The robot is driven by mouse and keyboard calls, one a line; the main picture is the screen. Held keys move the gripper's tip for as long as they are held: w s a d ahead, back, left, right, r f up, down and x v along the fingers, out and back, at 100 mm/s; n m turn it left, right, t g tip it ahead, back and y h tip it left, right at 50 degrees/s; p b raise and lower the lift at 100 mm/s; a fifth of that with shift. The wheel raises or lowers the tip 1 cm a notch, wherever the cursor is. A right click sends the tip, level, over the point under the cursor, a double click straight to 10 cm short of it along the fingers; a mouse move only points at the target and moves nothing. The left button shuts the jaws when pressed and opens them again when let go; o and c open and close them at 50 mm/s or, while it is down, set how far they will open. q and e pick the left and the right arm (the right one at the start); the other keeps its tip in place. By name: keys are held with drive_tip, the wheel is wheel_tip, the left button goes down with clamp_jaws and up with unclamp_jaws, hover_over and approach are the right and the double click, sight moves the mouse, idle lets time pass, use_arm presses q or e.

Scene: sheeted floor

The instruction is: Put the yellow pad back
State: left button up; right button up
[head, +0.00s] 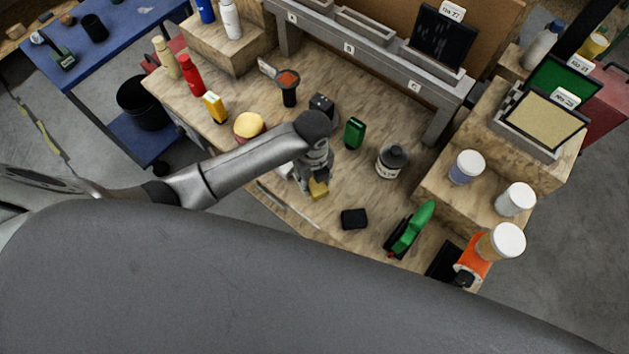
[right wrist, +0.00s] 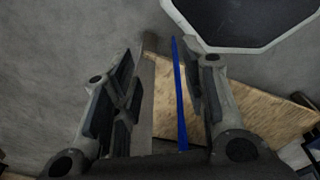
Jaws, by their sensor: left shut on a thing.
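The yellow pad (head: 319,189) is a small yellow block low at the front-middle of the wooden workbench in the head view. My left gripper (head: 315,178) points down over the bench and is shut on it. The fingers hide part of the pad, and I cannot tell whether it touches the bench top. My right gripper (right wrist: 155,95) shows only in the right wrist view. Its fingers are spread apart, with nothing clearly held between them.
A grey rack (head: 375,52) with lettered slots runs along the back. White-lidded jars (head: 466,167) stand at right. Bare bench lies right of the pad.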

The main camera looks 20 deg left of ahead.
sight(314, 184)
use_arm(q)
drive_tip(key=shift+w+d+f, duration=0.15)
drive_tip(key=shift+d+f, duration=0.05)
drive_tip(key=shift+f, duration=0.15)
drive_tip(key=shift+a+f+p, duration=0.1)
drive_tip(key=shift+f+p, duration=0.2)
drive_tip(key=shift+f, duration=1.15)
use_arm(e)
drive_tip(key=shift+s+a+r, duration=0.1)
drive_tip(key=shift+a+r, duration=0.25)
drive_tip(key=shift+a, duration=0.3)
drive_tip(key=shift+d, duration=0.15)
use_arm(q)
drive_tip(key=o, duration=0.9)
use_arm(e)
drive_tip(key=shift+d, duration=0.3)
use_arm(q)
drive_tip(key=shift+r, duration=0.4)
wheel_tip(314, 184, up, 11)
drive_tip(key=shift+r+b, duration=0.15)
drive_tip(key=shift+b, duration=0.85)
use_arm(e)
drive_tip(key=shift+a+f, duration=0.2)
drive_tip(key=shift+f, duration=0.8)
